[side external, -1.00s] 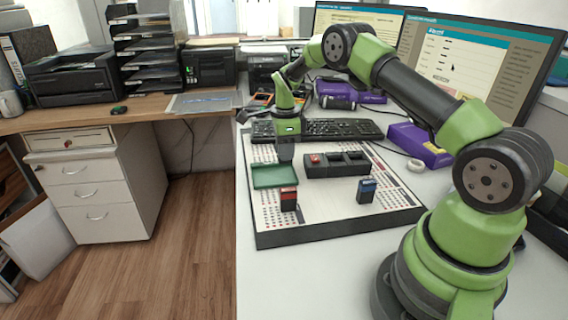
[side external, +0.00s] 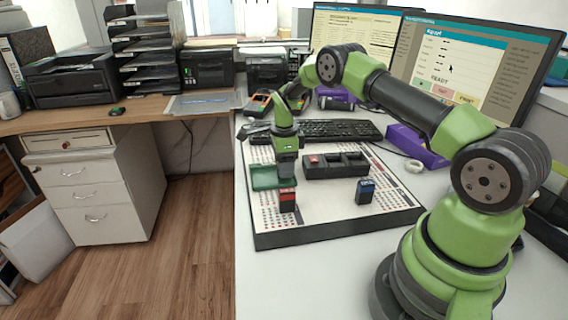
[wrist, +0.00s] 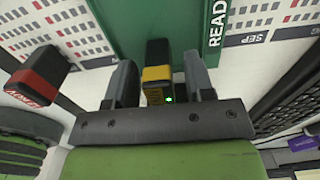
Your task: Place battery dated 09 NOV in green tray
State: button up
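My gripper (side external: 287,176) is low over the calendar board, beside the green tray (side external: 263,178) and just behind a red-topped battery (side external: 287,203). In the wrist view, a black battery with a yellow band (wrist: 156,72) stands between the two spread fingers (wrist: 160,85), with a gap visible on its right side. Its date cannot be read. The green tray (wrist: 150,20), marked READY, lies just beyond it. A black battery with a red band (wrist: 38,78) is at the left; its label seems to read NOV, the day unclear. A blue-topped battery (side external: 365,191) stands to the right.
A black slotted holder (side external: 336,165) with a red-topped battery (side external: 314,160) in its left slot stands behind the batteries. A keyboard (side external: 330,131) lies behind the board (side external: 330,228). The board's front right is clear.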

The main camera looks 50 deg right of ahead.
jog(key=shift+r, duration=0.1)
jog(key=s+a+r+n+t, duration=0.1)
jog(key=a+r+n, duration=0.2)
jog(key=r, duration=0.8)
jog(key=s+a+r+n+t, duration=0.1)
jog(key=a+r+n, duration=0.1)
jog(key=r, duration=0.9)
jog(key=s+a+r+n+t, duration=0.2)
jog(key=s+a+r+n, duration=0.5)
jog(key=s, duration=0.1)
jog(key=s+a+n+t+y, duration=0.1)
jog(key=s+a+n, duration=0.2)
jog(key=s+n, duration=0.2)
jog(key=s+a+n+t+y, duration=0.1)
jog(key=s+n, duration=0.4)
jog(key=s, duration=0.5)
jog(key=shift+a+n+t, duration=0.3)
jog(key=shift+a+t, duration=0.3)
jog(key=shift+a, duration=0.4)
jog(key=shift+s+f, duration=0.1)
